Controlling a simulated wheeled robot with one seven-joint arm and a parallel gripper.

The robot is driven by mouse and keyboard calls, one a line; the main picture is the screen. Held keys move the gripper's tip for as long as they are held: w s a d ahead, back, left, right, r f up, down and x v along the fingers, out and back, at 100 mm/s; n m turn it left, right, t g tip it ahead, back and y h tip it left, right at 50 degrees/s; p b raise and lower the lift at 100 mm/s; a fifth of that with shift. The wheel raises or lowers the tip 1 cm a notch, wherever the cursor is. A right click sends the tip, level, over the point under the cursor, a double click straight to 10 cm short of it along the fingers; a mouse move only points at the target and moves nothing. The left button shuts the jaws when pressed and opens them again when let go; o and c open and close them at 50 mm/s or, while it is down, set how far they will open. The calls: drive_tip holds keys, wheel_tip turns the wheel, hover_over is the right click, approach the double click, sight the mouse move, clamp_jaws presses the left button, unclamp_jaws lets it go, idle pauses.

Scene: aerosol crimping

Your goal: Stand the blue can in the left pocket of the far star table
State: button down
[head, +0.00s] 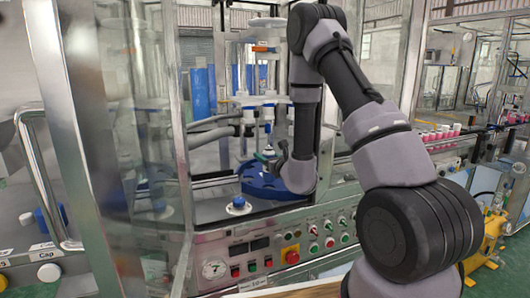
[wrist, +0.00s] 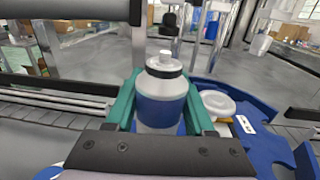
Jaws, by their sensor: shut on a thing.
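The blue can, pale grey with a blue band and a white top, is upright between the teal fingers of my gripper (wrist: 160,110) in the wrist view; the can's band (wrist: 162,110) faces the camera. My gripper is shut on it. The far star table (wrist: 272,146), a blue plate with cut-out pockets, lies right of and behind the can there. In the head view the star table (head: 258,184) is inside the machine, with my gripper (head: 266,155) over its back part. The can's base and the left pocket are hidden, so I cannot tell whether it touches the table.
A white round piece (wrist: 217,103) sits by the star table, just right of the can. A white-and-blue knob (head: 238,205) stands on the deck in front. A vertical nozzle assembly (head: 267,112) hangs close above my gripper. A glass panel (head: 150,130) stands left.

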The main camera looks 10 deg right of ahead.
sight(265, 173)
drive_tip(key=shift+f, duration=0.35)
drive_tip(key=shift+s+f, duration=0.1)
drive_tip(key=shift+f, duration=0.15)
idle(0.5)
drive_tip(key=shift+f, duration=1.1)
drive_tip(key=shift+f, duration=0.1)
drive_tip(key=shift+f, duration=1)
drive_tip(key=shift+s+f, duration=0.1)
drive_tip(key=shift+f, duration=0.45)
